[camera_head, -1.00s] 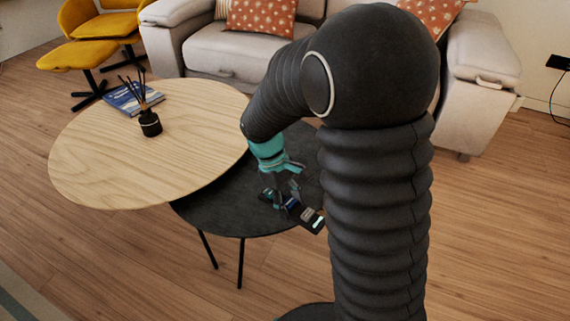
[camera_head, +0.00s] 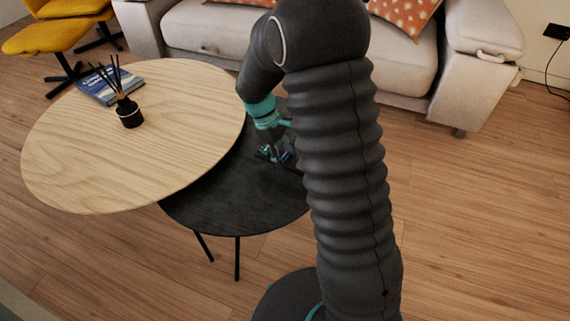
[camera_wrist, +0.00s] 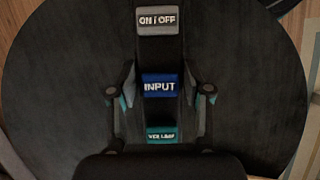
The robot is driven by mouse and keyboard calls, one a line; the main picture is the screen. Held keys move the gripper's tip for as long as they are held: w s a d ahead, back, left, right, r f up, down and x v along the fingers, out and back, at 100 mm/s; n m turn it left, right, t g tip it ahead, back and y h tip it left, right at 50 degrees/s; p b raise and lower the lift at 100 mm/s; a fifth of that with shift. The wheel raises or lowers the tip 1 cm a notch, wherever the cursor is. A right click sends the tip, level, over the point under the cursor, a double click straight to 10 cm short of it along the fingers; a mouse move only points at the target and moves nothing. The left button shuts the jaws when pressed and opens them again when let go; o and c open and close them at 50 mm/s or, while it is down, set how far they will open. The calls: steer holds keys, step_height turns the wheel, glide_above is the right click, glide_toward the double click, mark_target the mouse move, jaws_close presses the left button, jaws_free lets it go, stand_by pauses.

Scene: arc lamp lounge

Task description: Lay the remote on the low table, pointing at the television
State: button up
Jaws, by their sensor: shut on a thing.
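The remote (camera_wrist: 159,52) is dark, with a grey ON/OFF button, a blue INPUT button and a green button. My gripper (camera_wrist: 160,96) is shut on it, one finger on each side, and the remote points up the wrist picture over the black table. In the head view my gripper (camera_head: 273,153) is over the far right part of the low round black table (camera_head: 225,205). My arm hides most of the remote there. I cannot tell whether the remote touches the tabletop. No television shows in either view.
A wooden round table (camera_head: 90,165) overlaps the black one at left, holding a reed diffuser (camera_head: 129,113) and a blue book (camera_head: 108,86). A beige sofa (camera_head: 390,65) stands behind and a yellow chair (camera_head: 45,37) at back left. Wood floor (camera_head: 480,200) is open at right.

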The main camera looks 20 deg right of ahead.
steer(key=shift+w+d+f, duration=0.15)
steer(key=shift+w+f, duration=0.15)
steer(key=shift+w, duration=0.1)
steer(key=shift+f, duration=1.95)
steer(key=shift+f, duration=0.2)
steer(key=o, duration=1.4)
steer(key=shift+r, duration=0.1)
